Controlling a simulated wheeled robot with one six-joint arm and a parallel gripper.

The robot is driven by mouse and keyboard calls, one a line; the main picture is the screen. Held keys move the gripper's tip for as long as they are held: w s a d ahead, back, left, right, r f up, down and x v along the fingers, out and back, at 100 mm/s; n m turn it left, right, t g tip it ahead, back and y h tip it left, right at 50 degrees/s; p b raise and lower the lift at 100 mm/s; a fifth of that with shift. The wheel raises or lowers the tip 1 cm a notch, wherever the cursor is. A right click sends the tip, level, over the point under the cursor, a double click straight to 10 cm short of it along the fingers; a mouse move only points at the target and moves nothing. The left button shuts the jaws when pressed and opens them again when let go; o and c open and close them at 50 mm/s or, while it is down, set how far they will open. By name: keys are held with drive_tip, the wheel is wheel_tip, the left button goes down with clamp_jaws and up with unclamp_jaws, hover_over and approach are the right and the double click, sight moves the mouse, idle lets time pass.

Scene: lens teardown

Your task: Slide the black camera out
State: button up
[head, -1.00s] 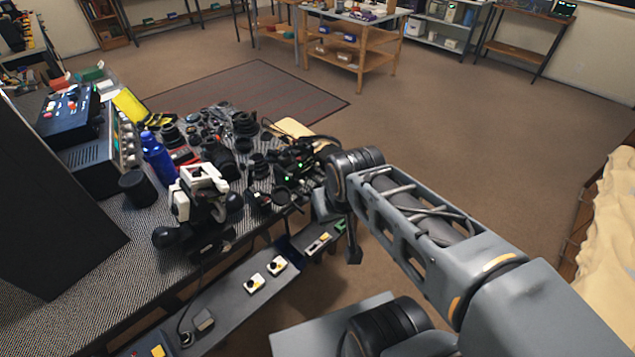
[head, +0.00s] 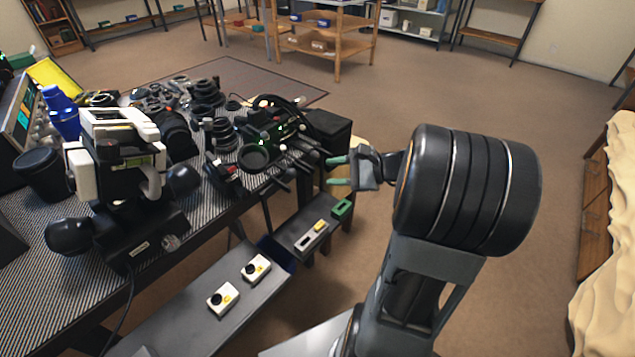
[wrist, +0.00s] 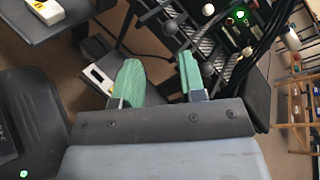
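A black device with cables and small green lights (head: 272,128) stands near the table's right end in the head view. It may be the black camera, but I cannot tell for sure among the dark parts. Its lit panel and cables also show at the top right of the wrist view (wrist: 236,40). My gripper (head: 334,171) is just off the table edge, right of the device and apart from it. Its two green-tipped fingers are spread with nothing between them, as the wrist view also shows (wrist: 160,78).
A white and black instrument (head: 115,150) stands at the table's left front. Several lens parts (head: 205,95) crowd the table's back. A lower grey shelf (head: 185,310) in front holds small white boxes (head: 256,267).

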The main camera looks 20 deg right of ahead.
sight(318, 154)
drive_tip(key=w+d+f+m+t+b, duration=0.1)
drive_tip(key=d+f+m+t+b, duration=0.45)
drive_tip(key=d, duration=0.35)
drive_tip(key=shift+n+h, duration=0.35)
drive_tip(key=shift+h, duration=0.05)
drive_tip(key=x, duration=0.4)
drive_tip(key=b+x, duration=0.1)
drive_tip(key=x, duration=0.4)
drive_tip(key=r+b+x, duration=0.1)
drive_tip(key=x, duration=0.3)
drive_tip(key=shift+w+a+r, duration=0.1)
drive_tip(key=shift+w+a, duration=0.05)
drive_tip(key=shift+w, duration=0.25)
drive_tip(key=shift+c, duration=0.4)
clamp_jaws()
